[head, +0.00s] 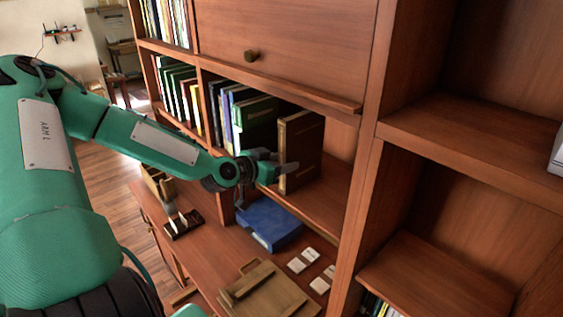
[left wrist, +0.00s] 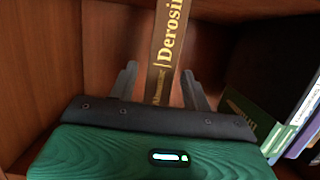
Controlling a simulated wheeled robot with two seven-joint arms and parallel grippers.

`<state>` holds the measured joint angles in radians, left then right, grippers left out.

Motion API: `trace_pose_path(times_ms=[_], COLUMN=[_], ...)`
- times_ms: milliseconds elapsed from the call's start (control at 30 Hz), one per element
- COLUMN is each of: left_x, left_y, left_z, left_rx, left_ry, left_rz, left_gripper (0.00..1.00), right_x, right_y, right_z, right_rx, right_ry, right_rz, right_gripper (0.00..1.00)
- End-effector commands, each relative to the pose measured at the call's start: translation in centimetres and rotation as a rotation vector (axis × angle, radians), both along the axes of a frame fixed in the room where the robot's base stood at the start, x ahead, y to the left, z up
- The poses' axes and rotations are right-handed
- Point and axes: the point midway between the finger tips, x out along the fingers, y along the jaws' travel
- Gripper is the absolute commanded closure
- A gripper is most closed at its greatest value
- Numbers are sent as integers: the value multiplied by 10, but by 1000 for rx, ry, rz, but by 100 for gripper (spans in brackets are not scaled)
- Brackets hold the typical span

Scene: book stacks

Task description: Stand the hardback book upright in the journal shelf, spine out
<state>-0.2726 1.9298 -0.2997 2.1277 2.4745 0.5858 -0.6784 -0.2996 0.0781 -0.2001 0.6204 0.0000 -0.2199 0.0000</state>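The hardback book (head: 300,148) has a dark cover and an ochre spine with gold lettering. It stands upright in the shelf compartment (head: 333,192), spine facing out. The left wrist view shows the spine (left wrist: 166,50) close up, slightly tilted in the picture. My left gripper (head: 277,163) is at the spine. In the left wrist view its two fingers (left wrist: 158,80) are spread on either side of the spine, with a visible gap at the left finger. The book's foot is hidden behind the gripper in the wrist view. My right gripper is not in view.
Dark green and other books (head: 255,120) stand left of the hardback. Below, a blue box-like object (head: 268,222), white cards (head: 310,254) and a wooden tray-like piece (head: 262,293) lie on the desk. A closed panel with a knob (head: 252,56) is above. Shelf right of the hardback is free.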

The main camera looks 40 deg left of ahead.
Motion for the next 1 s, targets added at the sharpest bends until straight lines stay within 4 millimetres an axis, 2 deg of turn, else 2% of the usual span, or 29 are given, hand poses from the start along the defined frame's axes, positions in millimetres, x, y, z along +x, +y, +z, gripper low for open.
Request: trace_pose_path(times_ms=[300, 467, 1000], left_x=[0, -7, -58], left_y=[0, 0, 5], left_z=[4, 5, 17], left_rx=[1, 4, 3], left_ry=[-1, -1, -1], left_rz=[0, -2, -1], left_gripper=[51, 51, 51], right_x=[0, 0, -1], right_y=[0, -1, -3], right_z=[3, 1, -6], right_rx=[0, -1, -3], right_ry=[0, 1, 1], right_rz=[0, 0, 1], right_gripper=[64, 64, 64])
